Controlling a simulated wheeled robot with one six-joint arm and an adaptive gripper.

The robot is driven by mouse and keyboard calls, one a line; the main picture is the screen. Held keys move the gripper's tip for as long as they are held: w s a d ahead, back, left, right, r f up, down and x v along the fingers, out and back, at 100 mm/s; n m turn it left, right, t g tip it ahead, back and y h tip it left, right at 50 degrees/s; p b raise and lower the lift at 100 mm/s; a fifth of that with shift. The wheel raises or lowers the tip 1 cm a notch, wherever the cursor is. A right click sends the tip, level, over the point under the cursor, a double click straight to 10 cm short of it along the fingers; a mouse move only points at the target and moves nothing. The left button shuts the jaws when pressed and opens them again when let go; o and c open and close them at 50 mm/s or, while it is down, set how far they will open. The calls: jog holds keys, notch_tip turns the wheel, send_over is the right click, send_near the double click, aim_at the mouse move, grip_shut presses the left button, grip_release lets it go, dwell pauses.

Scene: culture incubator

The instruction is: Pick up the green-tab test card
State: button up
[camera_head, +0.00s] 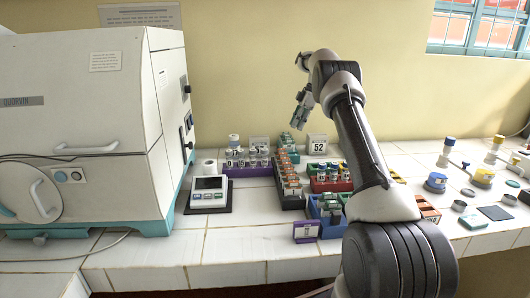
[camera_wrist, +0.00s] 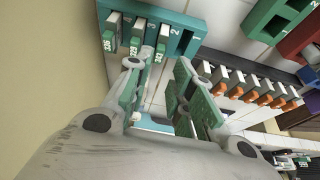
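My gripper (camera_head: 301,112) is raised over the counter at the back, pointing down and left. In the wrist view its two fingers (camera_wrist: 163,85) stand apart, with tile and a strip of rack visible between them. A teal rack (camera_wrist: 190,13) lies beyond the fingertips and holds white cards with green lower parts, labelled 336, 339 and 343. The 343 card (camera_wrist: 161,44) is nearest the gap between the fingers, but I cannot tell its exact distance. The teal rack also shows in the head view (camera_head: 289,143), below the gripper.
A dark rack with orange-and-white cards (camera_wrist: 262,91) runs beside the teal rack. Red rack (camera_head: 344,186) and blue rack (camera_head: 331,231) stand nearer the front. A white incubator (camera_head: 85,130) stands left, with a scale-like device (camera_head: 209,190) beside it. Bare tile lies at the front.

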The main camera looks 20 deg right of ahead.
aim_at(289, 141)
jog(key=shift+n, duration=0.3)
jog(key=x, duration=0.9)
jog(key=shift+w+f, duration=0.1)
jog(key=shift+f, duration=0.1)
grip_shut()
